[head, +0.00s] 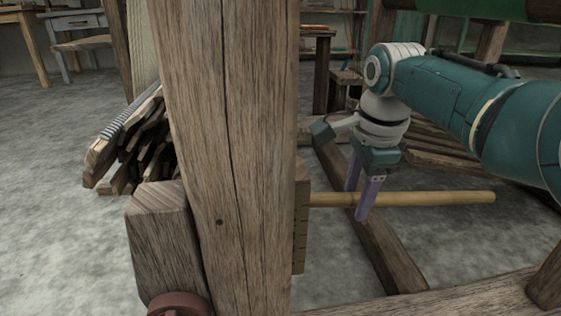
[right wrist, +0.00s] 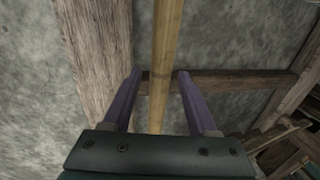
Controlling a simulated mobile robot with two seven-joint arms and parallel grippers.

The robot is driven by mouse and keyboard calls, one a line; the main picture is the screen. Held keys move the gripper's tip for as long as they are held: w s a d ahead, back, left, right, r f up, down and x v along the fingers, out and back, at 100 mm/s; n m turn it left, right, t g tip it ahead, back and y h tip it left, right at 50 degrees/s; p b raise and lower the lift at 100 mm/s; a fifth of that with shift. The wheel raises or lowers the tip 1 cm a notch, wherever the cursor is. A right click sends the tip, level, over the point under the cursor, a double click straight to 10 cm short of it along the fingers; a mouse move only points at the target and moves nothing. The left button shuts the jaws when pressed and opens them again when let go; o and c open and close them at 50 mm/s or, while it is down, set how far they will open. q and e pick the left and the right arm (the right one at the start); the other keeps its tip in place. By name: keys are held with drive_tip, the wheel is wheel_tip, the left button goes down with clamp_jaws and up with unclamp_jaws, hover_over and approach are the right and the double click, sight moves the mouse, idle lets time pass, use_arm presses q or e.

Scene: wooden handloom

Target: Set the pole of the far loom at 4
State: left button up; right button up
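The pole (head: 440,198) is a pale round wooden rod. In the head view it sticks out to the right from a notched board (head: 301,225) on the side of the thick loom post (head: 225,130). The board's marks are too small to read. My right gripper (head: 358,202) points down over the pole with its purple fingers. In the right wrist view the pole (right wrist: 163,60) runs between the open fingers of the right gripper (right wrist: 160,100), with a gap on both sides. My left gripper is not in view.
A wooden beam (head: 375,235) lies low behind the pole. A bundle of wooden slats (head: 140,145) is left of the post, and a dark red wheel (head: 179,305) is at its foot. Grey floor (head: 470,250) shows at the right.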

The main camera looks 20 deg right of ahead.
clamp_jaws()
idle(1.2)
